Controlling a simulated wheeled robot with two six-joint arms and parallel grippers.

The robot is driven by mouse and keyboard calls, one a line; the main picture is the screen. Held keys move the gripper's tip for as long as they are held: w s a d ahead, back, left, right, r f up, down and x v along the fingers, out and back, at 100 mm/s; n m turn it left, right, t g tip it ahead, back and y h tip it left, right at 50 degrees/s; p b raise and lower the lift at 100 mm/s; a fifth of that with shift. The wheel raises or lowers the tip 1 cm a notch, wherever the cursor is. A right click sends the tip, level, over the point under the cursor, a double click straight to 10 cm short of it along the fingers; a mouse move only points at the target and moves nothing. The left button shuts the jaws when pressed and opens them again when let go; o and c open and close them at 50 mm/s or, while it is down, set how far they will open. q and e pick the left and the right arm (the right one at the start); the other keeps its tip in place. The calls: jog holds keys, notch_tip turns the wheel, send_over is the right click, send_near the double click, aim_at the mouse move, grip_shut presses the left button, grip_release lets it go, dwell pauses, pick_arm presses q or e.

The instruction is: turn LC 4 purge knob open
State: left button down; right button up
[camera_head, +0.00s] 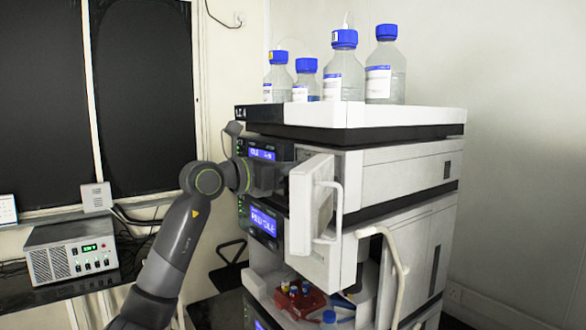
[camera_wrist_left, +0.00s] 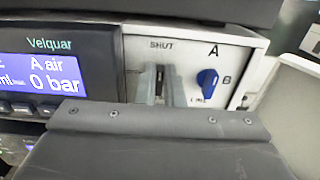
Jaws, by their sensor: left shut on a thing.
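The LC 4 stack (camera_head: 400,120) stands right of centre in the head view, with its pump module's front door (camera_head: 310,210) swung open. My left gripper (camera_head: 272,178) reaches in from the left at the pump front, partly behind the door. In the left wrist view my left gripper's fingers (camera_wrist_left: 160,88) are shut on the dark purge knob (camera_wrist_left: 159,78), which shows as a narrow strip between them. The word SHUT is printed just above it. Most of the knob is hidden by the fingers. My right gripper is not in view.
A blue selector knob (camera_wrist_left: 207,80) with A and B marks sits just right of the purge knob. The pump display (camera_wrist_left: 42,72) reads "A air" and 0 bar. Several blue-capped bottles (camera_head: 343,70) stand on top. A grey box (camera_head: 70,255) is on the left bench.

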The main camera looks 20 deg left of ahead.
pick_arm(q)
jog(key=shift+n, duration=0.4)
jog(key=shift+w+a+f+n+b, duration=0.2)
jog(key=shift+n+b, duration=0.8)
jog(key=shift+n, duration=1.65)
jog(key=shift+w+a+f+n+b, duration=0.15)
jog(key=shift+n+b, duration=0.85)
jog(key=shift+n, duration=1.6)
jog(key=shift+w+a+f+n+b, duration=0.15)
jog(key=shift+n+b, duration=0.85)
jog(key=shift+n, duration=1.65)
jog(key=shift+s, duration=0.1)
jog(key=c, duration=1.5)
grip_release()
jog(key=shift+a, duration=0.1)
jog(key=shift+c, duration=0.2)
jog(key=shift+s+f, duration=0.1)
